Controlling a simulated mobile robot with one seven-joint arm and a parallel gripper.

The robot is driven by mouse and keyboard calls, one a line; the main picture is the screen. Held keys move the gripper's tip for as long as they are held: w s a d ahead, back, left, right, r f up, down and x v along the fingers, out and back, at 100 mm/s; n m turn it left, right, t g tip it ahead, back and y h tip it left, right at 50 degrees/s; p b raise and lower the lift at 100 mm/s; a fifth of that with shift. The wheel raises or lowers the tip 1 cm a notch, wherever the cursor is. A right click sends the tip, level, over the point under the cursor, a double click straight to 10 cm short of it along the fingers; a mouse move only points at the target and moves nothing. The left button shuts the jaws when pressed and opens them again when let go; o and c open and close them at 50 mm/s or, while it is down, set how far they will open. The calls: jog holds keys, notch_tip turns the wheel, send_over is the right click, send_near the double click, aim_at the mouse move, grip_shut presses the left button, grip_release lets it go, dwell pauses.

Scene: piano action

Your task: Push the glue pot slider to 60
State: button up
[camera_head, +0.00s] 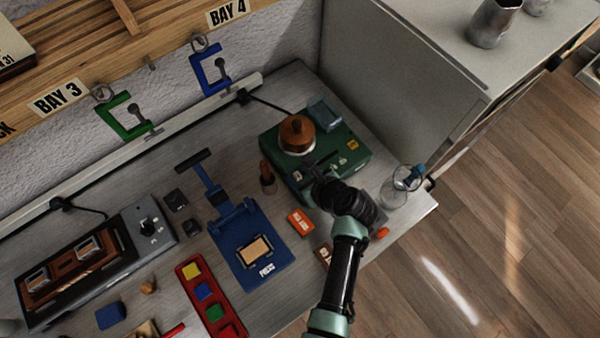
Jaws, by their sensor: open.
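The glue pot is a green box (275,142) at the back right of the bench, with a round brown-lidded pot (297,133) on top. Small yellow labels show on its top and front. My gripper (308,166) is over the front part of the green box, with my dark wrist covering its front right corner. Its fingers are small and dark here, and it holds nothing that I can see. I cannot make out the slider or its scale; my gripper and wrist hide part of that area. Whether the fingers touch the box is unclear.
A glass jar (396,192) stands close right of my wrist, near the bench edge. A wooden-handled tool (267,178) stands left of the green box. A grey panel (395,80) rises behind.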

grip_shut()
dwell(0.3)
dwell(1.2)
